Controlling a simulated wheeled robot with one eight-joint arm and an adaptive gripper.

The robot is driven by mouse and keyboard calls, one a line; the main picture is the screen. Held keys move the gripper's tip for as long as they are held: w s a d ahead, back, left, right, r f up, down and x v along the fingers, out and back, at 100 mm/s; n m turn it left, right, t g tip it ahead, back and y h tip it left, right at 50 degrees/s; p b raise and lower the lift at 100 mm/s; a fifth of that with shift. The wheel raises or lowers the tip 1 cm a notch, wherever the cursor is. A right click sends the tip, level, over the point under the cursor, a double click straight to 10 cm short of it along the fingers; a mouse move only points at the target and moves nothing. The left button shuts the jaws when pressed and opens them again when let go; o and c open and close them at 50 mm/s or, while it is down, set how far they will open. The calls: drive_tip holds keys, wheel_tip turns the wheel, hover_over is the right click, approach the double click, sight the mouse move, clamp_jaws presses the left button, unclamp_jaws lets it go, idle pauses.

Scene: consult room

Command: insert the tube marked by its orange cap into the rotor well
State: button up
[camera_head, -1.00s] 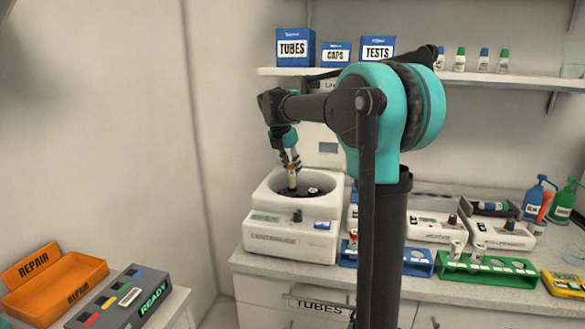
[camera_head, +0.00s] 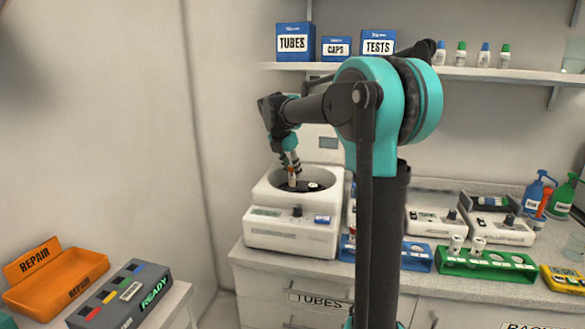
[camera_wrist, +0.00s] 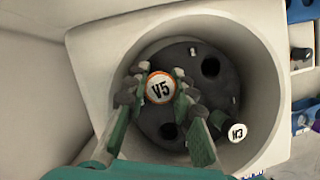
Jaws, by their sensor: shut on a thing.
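The tube with the orange-rimmed cap (camera_wrist: 160,88), its top marked V5, is held between the fingers of my gripper (camera_wrist: 158,90). In the head view the tube (camera_head: 292,180) is upright inside the bowl of the white centrifuge (camera_head: 262,228), with my gripper (camera_head: 291,168) above it. The dark rotor (camera_wrist: 190,62) lies below the tube in the wrist view. One open well (camera_wrist: 210,67) is at its upper right and another (camera_wrist: 169,131) is below the tube. The tube's lower end is hidden, so I cannot tell whether it is in a well.
A white-capped tube marked H3 (camera_wrist: 237,132) sits at the rotor's right side. The bowl wall (camera_wrist: 122,62) surrounds my fingers. A blue rack (camera_head: 416,257) and a green rack (camera_head: 452,262) stand to the right. An orange REPAIR bin (camera_head: 85,268) is at lower left.

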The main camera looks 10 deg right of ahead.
drive_tip(key=shift+f, duration=0.9)
drive_tip(key=o, duration=1)
drive_tip(key=v, duration=1.2)
